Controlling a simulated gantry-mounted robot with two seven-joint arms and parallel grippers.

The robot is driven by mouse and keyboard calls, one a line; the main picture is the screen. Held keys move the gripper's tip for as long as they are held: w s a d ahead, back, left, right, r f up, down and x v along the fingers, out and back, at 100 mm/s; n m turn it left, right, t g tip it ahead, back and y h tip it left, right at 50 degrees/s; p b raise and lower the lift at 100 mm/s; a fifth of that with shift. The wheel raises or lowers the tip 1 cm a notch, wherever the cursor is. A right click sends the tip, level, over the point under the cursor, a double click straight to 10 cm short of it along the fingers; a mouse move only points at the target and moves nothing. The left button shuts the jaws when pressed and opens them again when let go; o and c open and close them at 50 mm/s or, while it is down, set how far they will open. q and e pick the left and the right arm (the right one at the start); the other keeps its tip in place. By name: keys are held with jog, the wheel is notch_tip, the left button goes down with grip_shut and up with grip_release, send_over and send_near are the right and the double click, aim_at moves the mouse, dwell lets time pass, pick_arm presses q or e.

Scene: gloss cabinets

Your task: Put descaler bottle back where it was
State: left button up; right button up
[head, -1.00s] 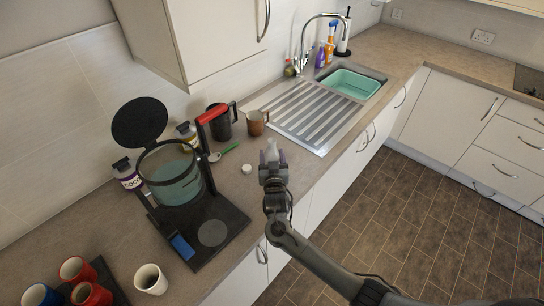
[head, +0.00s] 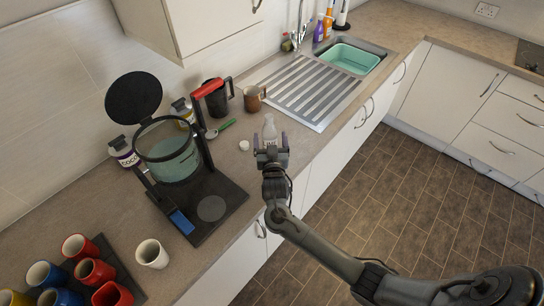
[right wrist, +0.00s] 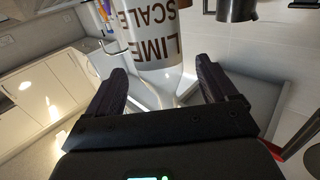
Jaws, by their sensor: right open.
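The descaler bottle (head: 269,130), small and whitish, stands upright on the counter near its front edge, beside the sink's drainer. In the right wrist view the bottle (right wrist: 150,45) shows upside down, with brown "LIME SCALE" lettering; part of it is cut off by the frame. My right gripper (head: 270,148) is open at the near side of the bottle. Its fingers (right wrist: 162,85) stand apart on either side of the bottle's narrower part, with visible gaps. A small white cap (head: 244,145) lies on the counter left of the bottle. My left gripper is not in view.
A black coffee machine (head: 180,160) stands left, with a cocoa jar (head: 123,152) beside it. A dark jug (head: 216,98), brown mug (head: 252,99) and green-handled tool (head: 226,125) lie behind the cap. A white cup (head: 151,254) and several coloured mugs stand front left.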

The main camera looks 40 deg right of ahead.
jog(key=v, duration=0.8)
jog(key=shift+s+a+b, duration=0.15)
jog(key=shift+s+b, duration=0.1)
jog(key=shift+b, duration=0.2)
jog(key=s+a+n+g+y+p, duration=0.4)
jog(key=s+a+g+y+p, duration=0.1)
jog(key=s, duration=0.8)
jog(key=s+a+r+n+g+y+p, duration=0.1)
jog(key=s+a+n+g+y+p, duration=0.4)
jog(key=s, duration=0.9)
jog(key=shift+a+g+y+p, duration=0.3)
jog(key=shift+a+g+p, duration=0.3)
jog(key=shift+a+p, duration=0.05)
jog(key=shift+r, duration=0.1)
